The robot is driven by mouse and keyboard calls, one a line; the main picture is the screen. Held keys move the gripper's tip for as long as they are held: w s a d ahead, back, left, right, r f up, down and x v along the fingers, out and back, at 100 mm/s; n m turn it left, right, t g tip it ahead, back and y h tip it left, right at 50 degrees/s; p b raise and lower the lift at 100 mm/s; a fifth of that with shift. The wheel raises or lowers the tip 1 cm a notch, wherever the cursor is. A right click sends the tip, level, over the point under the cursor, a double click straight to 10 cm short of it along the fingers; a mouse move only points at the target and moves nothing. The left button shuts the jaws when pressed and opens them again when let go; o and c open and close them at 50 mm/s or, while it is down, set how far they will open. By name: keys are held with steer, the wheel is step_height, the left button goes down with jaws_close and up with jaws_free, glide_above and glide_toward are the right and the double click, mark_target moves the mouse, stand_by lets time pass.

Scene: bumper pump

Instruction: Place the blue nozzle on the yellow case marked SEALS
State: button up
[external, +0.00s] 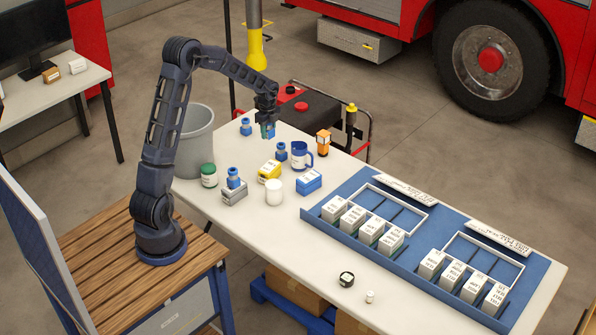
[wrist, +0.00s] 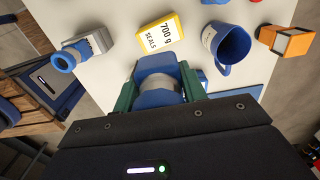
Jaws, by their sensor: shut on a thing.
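My gripper (external: 267,122) is shut on a blue nozzle (external: 269,132) with a grey band, held in the air over the far end of the table. In the wrist view the green fingers (wrist: 157,95) clasp both sides of the nozzle (wrist: 157,72). The yellow case (external: 269,172) lies on the table, nearer the external camera than the gripper. In the wrist view the yellow case (wrist: 160,36) shows "SEALS" and "700 g", just beyond the nozzle and apart from it. Its visible label face is bare.
Near the yellow case stand a blue mug (external: 301,157), blue case (external: 308,182), white cylinder (external: 274,192), green-lidded jar (external: 208,176) and orange case (external: 323,143). Another blue nozzle (external: 233,179) is on a grey case (external: 235,195); two more (external: 246,127) (external: 281,151) stand nearby. A blue tray (external: 405,263) lies right.

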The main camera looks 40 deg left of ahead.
mark_target(270, 166)
step_height(270, 166, down, 16)
steer(key=shift+r, duration=0.15)
stand_by(0.4)
steer(key=o, duration=1.1)
